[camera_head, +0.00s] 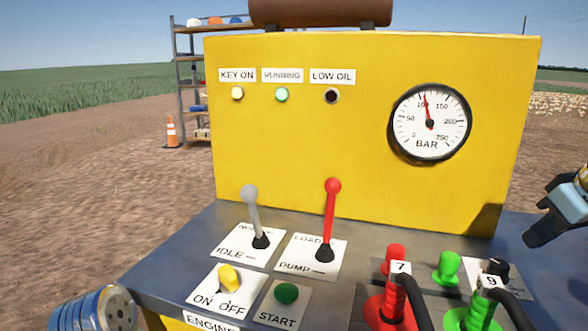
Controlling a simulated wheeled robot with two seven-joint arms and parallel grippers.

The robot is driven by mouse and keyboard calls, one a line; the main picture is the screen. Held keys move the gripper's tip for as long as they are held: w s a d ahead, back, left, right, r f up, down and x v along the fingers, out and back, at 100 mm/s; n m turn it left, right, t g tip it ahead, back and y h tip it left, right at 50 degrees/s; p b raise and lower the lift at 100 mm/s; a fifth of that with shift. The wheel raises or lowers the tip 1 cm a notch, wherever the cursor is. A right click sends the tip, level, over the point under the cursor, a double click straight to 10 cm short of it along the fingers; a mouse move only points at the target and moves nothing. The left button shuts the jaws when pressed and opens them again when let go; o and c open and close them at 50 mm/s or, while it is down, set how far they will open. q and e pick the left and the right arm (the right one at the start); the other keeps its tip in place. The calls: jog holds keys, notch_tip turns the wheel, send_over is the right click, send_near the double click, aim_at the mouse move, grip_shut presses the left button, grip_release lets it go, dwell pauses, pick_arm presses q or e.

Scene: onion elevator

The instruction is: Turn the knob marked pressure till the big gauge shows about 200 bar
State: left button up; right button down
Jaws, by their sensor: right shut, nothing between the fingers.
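The big round gauge (430,122) marked BAR is on the right of the yellow panel (330,130). Its red needle points just past straight up to the left, at about 100. No label reading pressure is legible. My right gripper (541,230) is at the right edge, above the console's right side, shut and empty, apart from the controls. My left gripper is not in view.
A grey lever (254,215) and a red lever (331,220) stand on the console. In front are a yellow switch (229,278) and a green START button (287,293). Red (396,260) and green (448,267) fittings with hoses stand at right. The KEY ON and RUNNING lamps are lit.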

aim_at(498, 270)
notch_tip(498, 270, down, 7)
jog(key=b, duration=0.6)
dwell(0.5)
jog(key=shift+s+a, duration=0.15)
jog(key=shift+a, duration=0.15)
jog(key=shift+s+a, duration=0.1)
jog(key=shift+a, duration=0.25)
jog(key=shift+a+p, duration=0.3)
jog(key=shift+a, duration=0.35)
dwell(0.4)
